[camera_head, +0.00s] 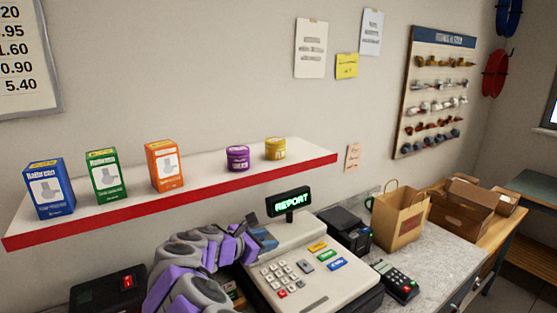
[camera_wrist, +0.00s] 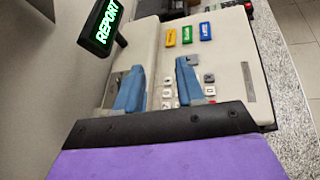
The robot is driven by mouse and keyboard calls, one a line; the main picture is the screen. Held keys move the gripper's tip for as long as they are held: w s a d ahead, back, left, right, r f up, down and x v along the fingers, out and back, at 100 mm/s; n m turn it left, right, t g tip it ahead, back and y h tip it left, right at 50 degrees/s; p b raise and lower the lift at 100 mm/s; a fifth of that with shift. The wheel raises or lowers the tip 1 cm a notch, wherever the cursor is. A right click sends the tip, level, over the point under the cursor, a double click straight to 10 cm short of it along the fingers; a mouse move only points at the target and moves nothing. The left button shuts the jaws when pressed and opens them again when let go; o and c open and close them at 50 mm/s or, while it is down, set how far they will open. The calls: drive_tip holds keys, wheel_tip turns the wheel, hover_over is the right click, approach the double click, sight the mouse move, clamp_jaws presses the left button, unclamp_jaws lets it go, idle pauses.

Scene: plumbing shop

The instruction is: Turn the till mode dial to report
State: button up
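The till (camera_head: 305,268) stands on the counter, and its small raised display (camera_head: 289,201) reads REPORT in green. The display (camera_wrist: 104,27) also reads REPORT in the wrist view. My gripper (camera_head: 263,238) is at the upper left part of the till top, close to its surface. In the wrist view the two blue fingers of my gripper (camera_wrist: 160,66) stand apart over the till (camera_wrist: 222,70), with nothing seen held between them. The mode dial cannot be made out clearly; my gripper and arm cover that part of the till in the head view.
A black card printer (camera_head: 345,230), a card terminal (camera_head: 395,281) and a paper bag (camera_head: 400,216) stand right of the till. A shelf (camera_head: 205,190) with boxes and jars hangs above my arm. A black box (camera_head: 108,290) sits at the left.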

drive_tip(key=s+d+r+m+g+h, duration=0.1)
drive_tip(key=s+d+r+m+g, duration=0.2)
drive_tip(key=d, duration=0.4)
drive_tip(key=s+d+r+m, duration=0.1)
drive_tip(key=s+d+m, duration=0.1)
drive_tip(key=d+m, duration=0.35)
drive_tip(key=s+d+m+g+y, duration=0.1)
drive_tip(key=s+d+m+g, duration=0.45)
drive_tip(key=s+d, duration=0.65)
drive_tip(key=s+d+f+m+g+y, duration=0.25)
drive_tip(key=s+m, duration=0.35)
drive_tip(key=s, duration=0.7)
drive_tip(key=s+a+f+m+y, duration=0.2)
drive_tip(key=s+a+f+y, duration=0.1)
drive_tip(key=s, duration=0.5)
drive_tip(key=s+a+f+m+y, duration=0.3)
drive_tip(key=s+a+f, duration=0.1)
drive_tip(key=s, duration=0.5)
drive_tip(key=shift+a+g, duration=0.25)
drive_tip(key=shift+g, duration=0.15)
